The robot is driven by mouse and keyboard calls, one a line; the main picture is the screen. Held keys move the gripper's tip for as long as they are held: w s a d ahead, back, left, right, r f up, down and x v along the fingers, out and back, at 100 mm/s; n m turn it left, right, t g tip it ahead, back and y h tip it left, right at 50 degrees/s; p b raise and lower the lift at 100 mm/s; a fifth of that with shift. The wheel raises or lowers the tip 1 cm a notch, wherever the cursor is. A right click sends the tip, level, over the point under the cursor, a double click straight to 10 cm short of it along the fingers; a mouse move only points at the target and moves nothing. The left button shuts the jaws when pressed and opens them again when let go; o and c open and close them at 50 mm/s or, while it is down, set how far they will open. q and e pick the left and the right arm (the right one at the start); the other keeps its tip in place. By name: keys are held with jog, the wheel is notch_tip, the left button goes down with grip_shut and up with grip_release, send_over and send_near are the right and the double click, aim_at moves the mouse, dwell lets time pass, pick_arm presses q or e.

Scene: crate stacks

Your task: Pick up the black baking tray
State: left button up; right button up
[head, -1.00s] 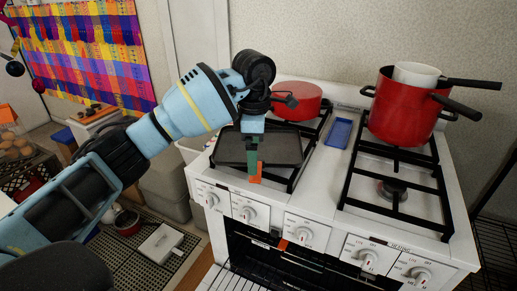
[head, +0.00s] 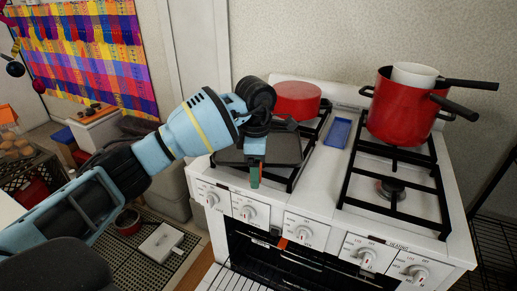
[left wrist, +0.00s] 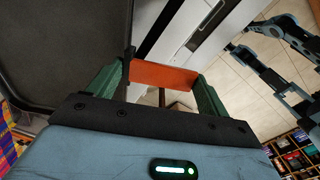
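The black baking tray (head: 270,148) lies across the left burner grates of the white stove; part of it is hidden behind my left gripper (head: 254,176). The tray's dark surface also fills the upper left of the left wrist view (left wrist: 60,45). My left gripper is at the tray's front edge, pointing down. In the left wrist view its green fingers (left wrist: 165,92) stand apart, with an orange piece showing between them. The tray's edge is close to the left finger; I cannot tell whether they touch. My right gripper is not recognisable in these views.
A red pan (head: 297,99) sits behind the tray. A small blue dish (head: 339,133) lies between the burner grates. A red pot (head: 396,112) with a white pot inside stands at the right rear, handles jutting right. Knobs line the stove front; the oven below looks open.

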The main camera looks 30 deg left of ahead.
pick_arm(q)
jog(key=c, duration=0.9)
jog(key=shift+c, duration=0.2)
jog(key=shift+r, duration=0.2)
